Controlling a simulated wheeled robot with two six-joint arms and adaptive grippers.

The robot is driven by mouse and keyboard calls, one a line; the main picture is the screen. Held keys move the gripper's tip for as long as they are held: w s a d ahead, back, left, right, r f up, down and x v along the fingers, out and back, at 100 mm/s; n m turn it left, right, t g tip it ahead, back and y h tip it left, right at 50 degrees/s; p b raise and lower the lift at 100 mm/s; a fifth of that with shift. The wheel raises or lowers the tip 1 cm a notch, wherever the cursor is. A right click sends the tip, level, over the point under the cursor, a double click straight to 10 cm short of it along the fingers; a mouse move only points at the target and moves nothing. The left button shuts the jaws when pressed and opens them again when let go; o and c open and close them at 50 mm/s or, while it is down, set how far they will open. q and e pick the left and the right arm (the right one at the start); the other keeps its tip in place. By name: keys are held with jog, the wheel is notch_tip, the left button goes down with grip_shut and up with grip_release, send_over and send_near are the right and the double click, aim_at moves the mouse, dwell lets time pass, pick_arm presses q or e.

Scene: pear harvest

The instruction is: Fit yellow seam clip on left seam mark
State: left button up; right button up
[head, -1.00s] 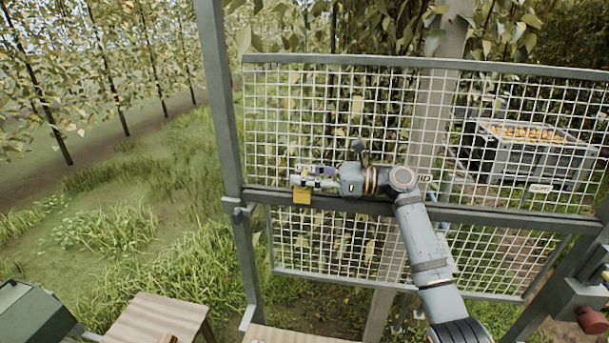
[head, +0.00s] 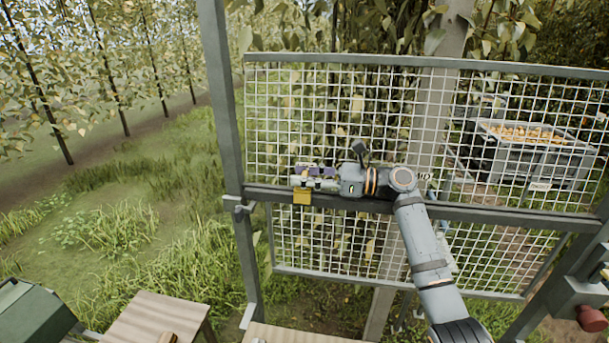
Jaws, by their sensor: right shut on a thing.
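The yellow seam clip (head: 302,197) is at the left part of the grey middle rail, between the upper and lower mesh panels. My right gripper (head: 305,182) is shut on it, with its fingers pointing left along the rail. The clip hangs at the rail's front face; I cannot tell whether it is seated on it. A small purple patch (head: 321,170) shows just above the gripper on the mesh. The left seam mark's label is hidden or too small to read. My left gripper is not in view.
The mesh panels (head: 330,110) stand in a grey frame with a post (head: 222,120) at the left. A wooden table (head: 155,318) is at the bottom left. A grey bin of pears (head: 525,150) stands behind the mesh at right. A red knob (head: 591,320) is at lower right.

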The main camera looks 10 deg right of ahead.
jog(key=shift+f, duration=0.75)
jog(key=o, duration=1.2)
jog(key=shift+s+a, duration=0.1)
jog(key=shift+s, duration=0.05)
jog(key=shift+c, duration=0.2)
jog(key=v, duration=0.8)
jog(key=shift+s+r, duration=0.1)
jog(key=shift+r, duration=0.35)
